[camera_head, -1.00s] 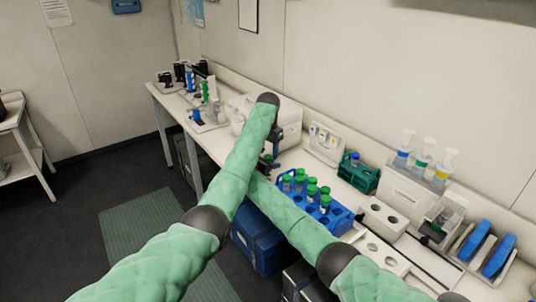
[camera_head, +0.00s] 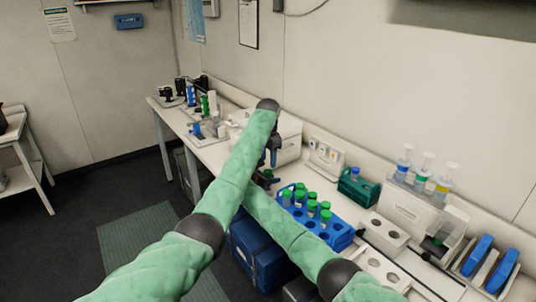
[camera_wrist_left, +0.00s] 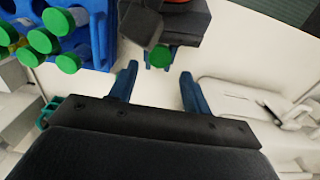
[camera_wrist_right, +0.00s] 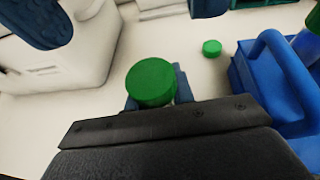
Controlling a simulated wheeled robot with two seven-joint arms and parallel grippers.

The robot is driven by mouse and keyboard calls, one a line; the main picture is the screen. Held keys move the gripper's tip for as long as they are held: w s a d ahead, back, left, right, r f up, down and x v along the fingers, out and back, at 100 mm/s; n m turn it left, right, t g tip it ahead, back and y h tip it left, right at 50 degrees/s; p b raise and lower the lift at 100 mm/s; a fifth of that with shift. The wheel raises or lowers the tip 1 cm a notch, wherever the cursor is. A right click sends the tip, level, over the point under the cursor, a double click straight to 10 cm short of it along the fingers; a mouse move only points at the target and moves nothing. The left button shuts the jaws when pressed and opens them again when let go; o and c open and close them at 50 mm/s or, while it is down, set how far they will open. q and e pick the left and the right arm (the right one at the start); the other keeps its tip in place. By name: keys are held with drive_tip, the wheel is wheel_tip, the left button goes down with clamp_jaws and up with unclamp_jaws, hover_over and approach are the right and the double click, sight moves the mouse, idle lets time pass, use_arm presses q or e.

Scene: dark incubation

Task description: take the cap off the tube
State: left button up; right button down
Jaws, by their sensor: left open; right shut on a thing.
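My right gripper (camera_wrist_right: 158,95) is shut on a tube, whose green cap (camera_wrist_right: 151,82) faces the right wrist camera. The tube's body is mostly hidden. In the left wrist view the same cap (camera_wrist_left: 159,57) shows just beyond and between the fingertips of my left gripper (camera_wrist_left: 159,78). The left gripper is open and empty, its blue fingers apart from the cap. In the head view the left gripper (camera_head: 271,156) hangs above the right gripper (camera_head: 264,178), left of the blue rack.
The blue rack (camera_head: 342,238) holds several green-capped tubes close to the right gripper. A small loose green cap (camera_wrist_right: 211,48) appears on the bench beside the rack. A white device (camera_head: 286,135) stands behind the grippers. A teal rack (camera_head: 357,190) and white blocks stand further right.

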sight(268, 171)
use_arm(q)
drive_tip(key=shift+f, duration=2.6)
drive_tip(key=c, duration=1)
drive_tip(key=n, duration=0.6)
drive_tip(key=shift+r, duration=0.45)
drive_tip(key=shift+r, duration=0.35)
drive_tip(key=shift+r, duration=0.35)
